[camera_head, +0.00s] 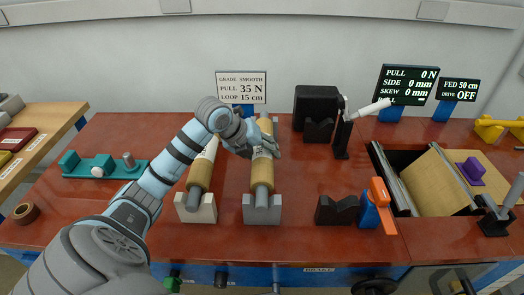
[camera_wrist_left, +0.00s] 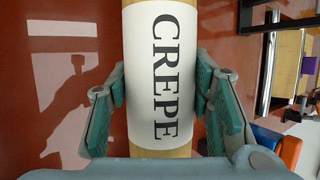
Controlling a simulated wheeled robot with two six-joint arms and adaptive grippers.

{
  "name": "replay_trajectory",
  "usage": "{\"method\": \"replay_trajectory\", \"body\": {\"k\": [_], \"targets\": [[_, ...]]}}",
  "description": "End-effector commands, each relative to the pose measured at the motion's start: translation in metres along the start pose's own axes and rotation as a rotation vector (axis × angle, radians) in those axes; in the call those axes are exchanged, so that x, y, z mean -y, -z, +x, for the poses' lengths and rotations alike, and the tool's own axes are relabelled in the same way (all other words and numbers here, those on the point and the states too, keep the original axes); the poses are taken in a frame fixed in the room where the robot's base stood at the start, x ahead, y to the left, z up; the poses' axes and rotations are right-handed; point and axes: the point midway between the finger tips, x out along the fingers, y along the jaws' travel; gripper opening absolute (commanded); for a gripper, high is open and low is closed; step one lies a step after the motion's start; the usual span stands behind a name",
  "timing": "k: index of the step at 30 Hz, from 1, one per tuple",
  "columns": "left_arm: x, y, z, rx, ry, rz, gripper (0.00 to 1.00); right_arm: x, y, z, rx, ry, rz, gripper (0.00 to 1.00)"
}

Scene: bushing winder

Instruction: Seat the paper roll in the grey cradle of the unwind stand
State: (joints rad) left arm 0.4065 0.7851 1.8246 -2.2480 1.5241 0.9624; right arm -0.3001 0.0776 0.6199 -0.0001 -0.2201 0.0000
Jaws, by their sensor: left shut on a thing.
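A tan paper roll (camera_head: 263,175) with a grey core lies lengthwise, its near core end at the notch of a light grey cradle (camera_head: 262,211). I cannot tell whether the core touches the notch. My left gripper (camera_head: 262,148) is shut on this roll from above; the left wrist view shows its white CREPE label (camera_wrist_left: 163,75) between the fingers (camera_wrist_left: 160,108). A second tan roll (camera_head: 201,172) lies to the left on a paler cradle (camera_head: 195,209), partly hidden by my arm. A dark notched cradle (camera_head: 338,210) stands empty to the right. My right gripper is out of view.
A blue and orange device (camera_head: 378,206) stands beside the dark cradle. A black block (camera_head: 317,103) and an upright post with a white arm (camera_head: 345,135) stand behind. Red table is clear between cradles.

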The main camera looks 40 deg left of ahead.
Motion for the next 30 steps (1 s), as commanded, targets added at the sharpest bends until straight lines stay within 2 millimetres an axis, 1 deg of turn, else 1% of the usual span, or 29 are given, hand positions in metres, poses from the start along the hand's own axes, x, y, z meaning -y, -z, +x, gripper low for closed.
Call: {"method": "replay_trajectory", "body": {"k": [10,25,26,27,29,30], "targets": [[0.0009,-0.0006,-0.0007,0.002,0.002,0.001,0.0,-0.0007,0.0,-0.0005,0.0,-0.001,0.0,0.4],[-0.0024,0.0016,0.0049,0.002,0.002,0.001,0.0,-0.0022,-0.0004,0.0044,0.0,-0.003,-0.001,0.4],[-0.0022,0.0015,0.0046,0.002,0.002,0.001,0.51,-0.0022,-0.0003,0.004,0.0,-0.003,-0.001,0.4],[-0.0021,0.0014,0.0044,0.002,0.002,0.001,0.58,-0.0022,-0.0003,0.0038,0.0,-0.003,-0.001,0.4],[-0.0022,0.0014,0.0044,0.002,0.002,0.001,0.67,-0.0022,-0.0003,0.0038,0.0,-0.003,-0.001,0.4],[-0.0022,0.0015,0.0044,0.002,0.002,0.001,0.7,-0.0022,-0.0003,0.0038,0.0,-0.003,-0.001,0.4]]}}
